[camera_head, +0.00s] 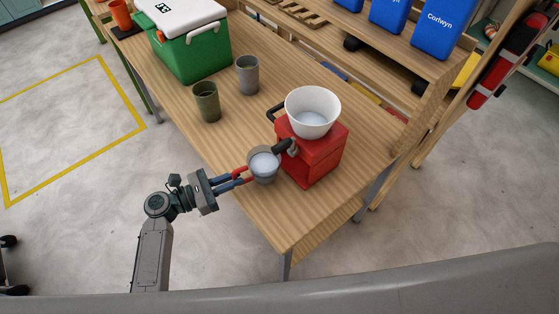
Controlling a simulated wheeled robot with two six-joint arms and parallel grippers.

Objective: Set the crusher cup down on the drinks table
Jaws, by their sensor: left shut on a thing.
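The crusher cup (264,176) is a grey cup with pale, whitish contents, upright at the front left side of the red ice crusher (322,157). My left gripper (247,174) reaches in from the left and is shut on the cup, with its red-tipped fingers at the cup's side. I cannot tell whether the cup's base touches the wooden drinks table (235,140). The cup's rim is close to the crusher's dark spout or handle. My right gripper is not in view.
A white bowl (312,112) tops the crusher. A green cup (206,102) and a grey cup (248,75) stand farther back, near a green cooler (188,45) with a white lid. Blue Corlwyn packages (440,30) stand on the shelf behind. Bare tabletop lies between the cups and the crusher.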

